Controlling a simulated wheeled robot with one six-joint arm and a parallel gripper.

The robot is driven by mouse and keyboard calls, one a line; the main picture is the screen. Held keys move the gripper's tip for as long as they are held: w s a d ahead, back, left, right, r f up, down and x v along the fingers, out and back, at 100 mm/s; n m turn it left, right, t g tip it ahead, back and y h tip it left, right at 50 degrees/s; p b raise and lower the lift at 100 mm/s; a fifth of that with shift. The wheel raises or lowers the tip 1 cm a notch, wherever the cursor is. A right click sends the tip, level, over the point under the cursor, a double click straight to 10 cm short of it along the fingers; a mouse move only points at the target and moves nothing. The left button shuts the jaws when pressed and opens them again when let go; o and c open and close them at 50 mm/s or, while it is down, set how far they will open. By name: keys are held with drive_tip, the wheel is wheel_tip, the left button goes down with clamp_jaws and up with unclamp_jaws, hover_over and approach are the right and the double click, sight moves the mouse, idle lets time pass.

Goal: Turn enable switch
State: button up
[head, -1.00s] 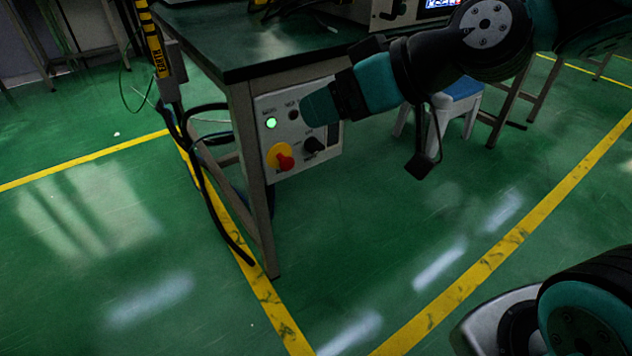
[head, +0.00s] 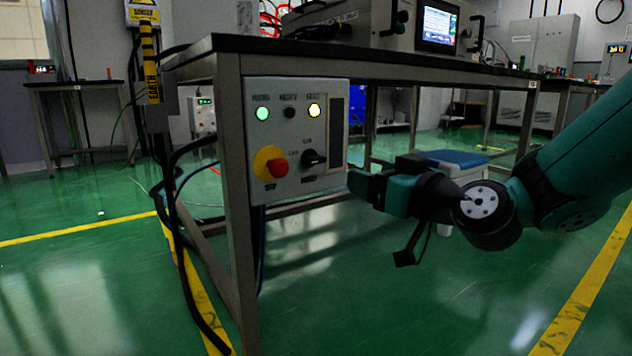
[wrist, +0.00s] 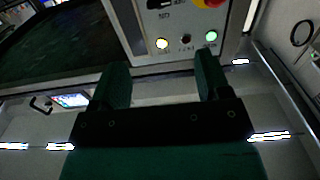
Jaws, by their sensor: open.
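A grey control panel (head: 296,185) is mounted under the bench at its front left leg. The black rotary switch (head: 314,159) sits at its lower right, with its handle roughly level. In the wrist view the switch (wrist: 160,4) is partly cut off by the top edge, and the panel appears upside down. My gripper (head: 356,183) is at the panel's lower right corner in the head view, right of and below the switch. In the wrist view my gripper (wrist: 158,72) is open, its fingers apart and empty. I cannot tell whether it touches the panel.
A red knob on a yellow base (head: 271,164) is left of the switch. Green (head: 263,113) and yellow-white (head: 314,110) lamps are lit above. The dark bench top (head: 330,55) overhangs the panel. A blue-topped stool (head: 452,158) stands behind my arm. Front floor is clear.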

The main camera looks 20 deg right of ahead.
sight(319, 158)
drive_tip(key=p+x, duration=1)
drive_tip(key=p, duration=0.1)
drive_tip(key=p+x, duration=0.5)
drive_tip(key=p, duration=0.1)
drive_tip(key=shift+w+r, duration=0.2)
drive_tip(key=shift+r, duration=0.1)
drive_tip(key=shift+w+a+f+p, duration=0.15)
drive_tip(key=shift+w+a+p, duration=0.1)
drive_tip(key=shift+w+p, duration=0.55)
drive_tip(key=shift+w+a+f+p, duration=0.1)
drive_tip(key=shift+f+p, duration=0.1)
drive_tip(key=shift+p, duration=0.2)
drive_tip(key=c, duration=0.9)
